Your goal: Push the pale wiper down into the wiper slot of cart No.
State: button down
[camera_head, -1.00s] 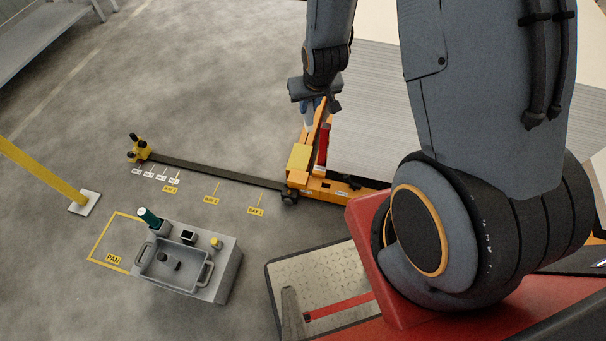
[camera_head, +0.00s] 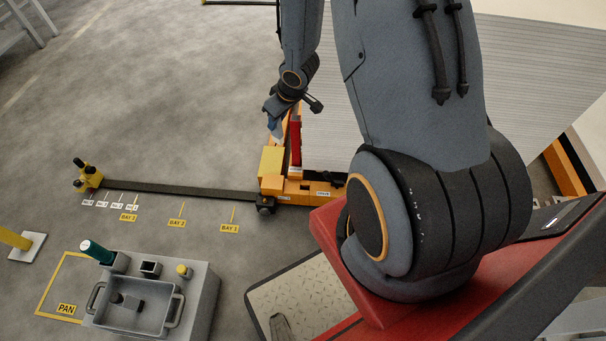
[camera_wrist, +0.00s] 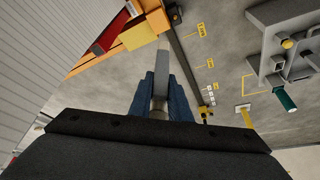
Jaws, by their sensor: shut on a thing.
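My gripper (camera_head: 273,122) has dark blue fingers and is shut on the pale wiper (camera_wrist: 161,90). The wiper is a light grey strip that juts out past the fingertips in the wrist view. In the head view only its pale tip (camera_head: 277,137) shows, near the orange frame. The grey cart (camera_head: 199,305) is at the lower left, well apart from my gripper. On its rear edge are a dark square slot (camera_head: 151,268), a green-handled item (camera_head: 97,252) and a yellow knob (camera_head: 184,270). I cannot read any cart number.
An orange gantry frame with a yellow block (camera_head: 271,160) and a red part (camera_head: 295,145) stands beside my gripper. A dark rail (camera_head: 180,189) runs left to a yellow end piece (camera_head: 89,176). A yellow post (camera_head: 14,239) stands at left. Open floor lies behind the rail.

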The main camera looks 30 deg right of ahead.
jog(key=d+f+n+b, duration=0.2)
jog(key=d+f+b, duration=0.1)
jog(key=f+b, duration=0.5)
jog(key=w+d+f+n+g+y+b, duration=0.1)
jog(key=d+f+b, duration=0.3)
jog(key=f+b, duration=0.5)
jog(key=d+f+n+y+b, duration=0.1)
jog(key=d+f+n+b, duration=0.3)
jog(key=f+b, duration=0.5)
notch_tip(320, 180, down, 9)
jog(key=shift+w+f+g, duration=0.1)
jog(key=shift+w+g, duration=0.05)
jog(key=shift+g, duration=0.15)
jog(key=shift+y, duration=0.4)
jog(key=shift+s+d+f+b, duration=0.1)
jog(key=shift+d+f+b, duration=0.15)
jog(key=shift+f, duration=0.75)
jog(key=shift+s+d+f+b, duration=0.1)
jog(key=shift+f+b, duration=0.15)
jog(key=shift+f, duration=0.75)
